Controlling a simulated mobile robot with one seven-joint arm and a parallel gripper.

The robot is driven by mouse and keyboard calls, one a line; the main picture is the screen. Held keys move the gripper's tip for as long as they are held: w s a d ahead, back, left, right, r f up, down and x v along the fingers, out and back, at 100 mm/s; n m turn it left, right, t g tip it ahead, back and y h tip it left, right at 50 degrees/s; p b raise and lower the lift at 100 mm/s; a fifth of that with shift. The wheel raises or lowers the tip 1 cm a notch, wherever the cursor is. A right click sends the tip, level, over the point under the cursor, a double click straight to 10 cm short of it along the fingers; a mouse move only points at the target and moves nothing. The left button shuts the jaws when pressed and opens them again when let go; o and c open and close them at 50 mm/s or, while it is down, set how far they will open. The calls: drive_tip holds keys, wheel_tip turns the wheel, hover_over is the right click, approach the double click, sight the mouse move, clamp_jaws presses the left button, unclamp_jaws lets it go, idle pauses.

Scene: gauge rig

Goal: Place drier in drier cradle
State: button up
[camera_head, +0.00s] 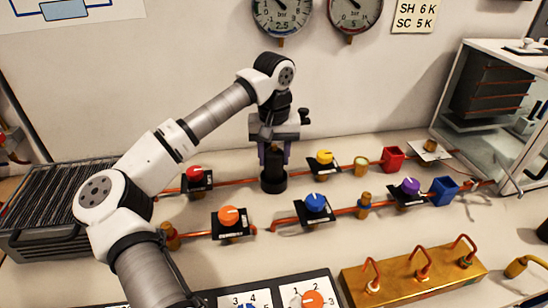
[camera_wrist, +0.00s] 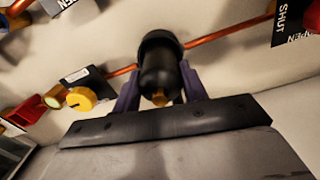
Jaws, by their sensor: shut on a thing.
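The drier, a black cylinder (camera_head: 273,178) with a brass tip, stands upright below my gripper (camera_head: 274,154) in the head view. In the wrist view the drier (camera_wrist: 160,70) sits between the two purple fingers of my gripper (camera_wrist: 161,88), which are shut on it. Its lower end is at the rear copper pipe line, with pipe showing on both sides. I cannot make out a separate drier cradle; it may be hidden under or behind the drier. Whether the drier's lower end rests on something or hangs just above it I cannot tell.
A red-knob valve (camera_head: 196,175) is left of the drier and a yellow-knob valve (camera_head: 324,158) right. Orange (camera_head: 229,217) and blue (camera_head: 315,204) knob valves stand in front. A brass block (camera_head: 415,274) with copper hooks is front right. A finned black unit (camera_head: 62,200) stands left.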

drive_tip(key=shift+f, duration=0.7)
drive_tip(key=shift+f, duration=0.1)
drive_tip(key=o, duration=1.1)
wheel_tip(320, 180, up, 12)
drive_tip(key=shift+r+b, duration=0.15)
drive_tip(key=shift+b, duration=0.35)
